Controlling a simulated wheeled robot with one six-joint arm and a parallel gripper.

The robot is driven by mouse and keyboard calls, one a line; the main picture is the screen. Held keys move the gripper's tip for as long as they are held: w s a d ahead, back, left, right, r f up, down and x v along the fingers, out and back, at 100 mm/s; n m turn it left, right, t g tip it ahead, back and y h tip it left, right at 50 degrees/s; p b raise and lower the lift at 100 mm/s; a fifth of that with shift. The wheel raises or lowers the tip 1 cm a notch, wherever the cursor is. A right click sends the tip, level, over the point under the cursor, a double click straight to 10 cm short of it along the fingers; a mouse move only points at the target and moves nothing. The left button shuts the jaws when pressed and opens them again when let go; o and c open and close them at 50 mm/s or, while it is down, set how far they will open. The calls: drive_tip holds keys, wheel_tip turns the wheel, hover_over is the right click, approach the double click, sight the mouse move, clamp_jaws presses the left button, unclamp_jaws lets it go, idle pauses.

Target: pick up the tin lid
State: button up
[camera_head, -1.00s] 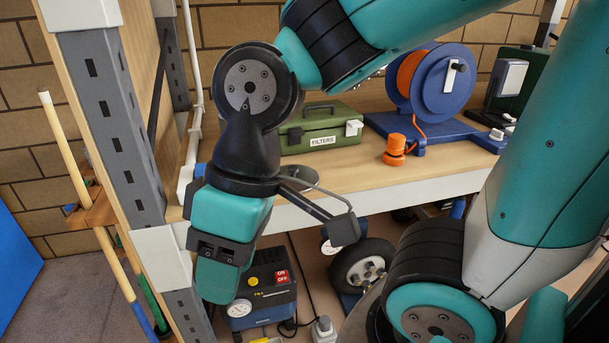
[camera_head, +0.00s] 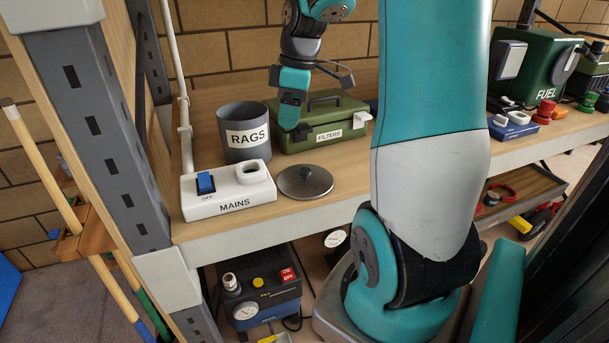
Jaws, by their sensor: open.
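The tin lid (camera_head: 305,182) is a dark grey round disc with a small knob on top. It lies flat on the wooden shelf, near the front edge, right of the white MAINS box. My gripper (camera_head: 290,122) is above and behind the lid, in front of the green FILTERS box, pointing down. It is open and apart from the lid, with nothing seen between its fingers. A dark grey tin labelled RAGS (camera_head: 244,133) stands open-topped to the left of my gripper.
The MAINS box (camera_head: 228,190) with a blue switch is close left of the lid. The FILTERS box (camera_head: 318,122) stands behind. A grey shelf post (camera_head: 97,130) rises at left. The FUEL can (camera_head: 540,72) is at right. Bare shelf shows around the lid.

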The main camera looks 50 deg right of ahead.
approach(305, 170)
wheel_tip(305, 170, down, 3)
drive_tip(key=shift+f+p, duration=0.25)
drive_tip(key=shift+p, duration=0.9)
drive_tip(key=shift+w+a+f+p, duration=0.2)
drive_tip(key=shift+f+p, duration=0.15)
drive_tip(key=shift+f, duration=0.6)
drive_tip(key=shift+w+a+f+p, duration=0.1)
drive_tip(key=shift+w+f+p, duration=0.15)
drive_tip(key=shift+f, duration=0.7)
drive_tip(key=shift+w+a+f+p, duration=0.15)
drive_tip(key=shift+f+p, duration=0.25)
drive_tip(key=shift+f, duration=0.55)
drive_tip(key=c, duration=1)
